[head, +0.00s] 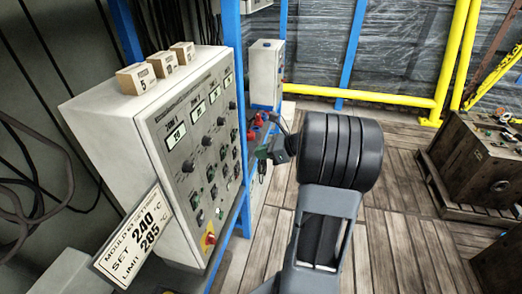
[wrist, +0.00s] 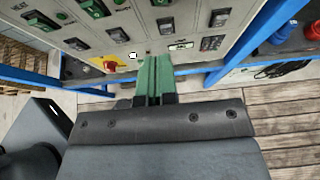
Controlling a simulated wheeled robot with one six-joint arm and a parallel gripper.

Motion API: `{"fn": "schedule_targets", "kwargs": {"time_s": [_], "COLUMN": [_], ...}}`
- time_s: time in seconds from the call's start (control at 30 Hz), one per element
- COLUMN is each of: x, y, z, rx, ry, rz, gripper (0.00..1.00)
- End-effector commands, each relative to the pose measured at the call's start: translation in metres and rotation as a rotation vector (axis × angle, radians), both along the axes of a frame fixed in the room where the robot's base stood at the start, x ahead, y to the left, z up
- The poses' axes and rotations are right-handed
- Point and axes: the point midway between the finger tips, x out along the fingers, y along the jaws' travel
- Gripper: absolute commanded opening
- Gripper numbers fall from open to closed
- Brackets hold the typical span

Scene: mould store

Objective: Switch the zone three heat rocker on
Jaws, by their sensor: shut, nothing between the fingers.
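The grey control cabinet (head: 150,125) stands at left in the head view. Its sloping face carries a row of zone displays, with knobs and rows of rocker switches (head: 212,190) below. The zone 1 label is faintly readable; the rocker labels are too small, so I cannot tell which is zone three heat. In the wrist view, several dark and green rockers (wrist: 165,25) cross the top. My gripper (head: 262,152) is right of the panel in the head view. Its green fingers (wrist: 153,62) are shut and empty, overlapping the panel's lower edge in the wrist view; contact cannot be judged.
A red knob on a yellow plate (head: 208,240) sits low on the panel. A placard (head: 130,237) juts from the cabinet's near corner. Blue frame posts (head: 232,35) stand close by. Red and blue connectors (wrist: 284,33) lie to the right in the wrist view.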

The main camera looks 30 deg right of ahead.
Motion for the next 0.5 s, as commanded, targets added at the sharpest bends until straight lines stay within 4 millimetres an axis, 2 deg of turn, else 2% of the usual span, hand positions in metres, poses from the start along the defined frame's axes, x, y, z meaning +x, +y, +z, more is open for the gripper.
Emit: {"fn": "schedule_targets", "kwargs": {"time_s": [0.37, 0.5], "x": [0.046, 0.059], "y": [0.044, 0.055], "z": [-0.032, -0.023], "rx": [0.0, -0.001], "ry": [0.003, 0.0], "rz": [0.004, 0.003], "gripper": [0.0, 0.0]}}
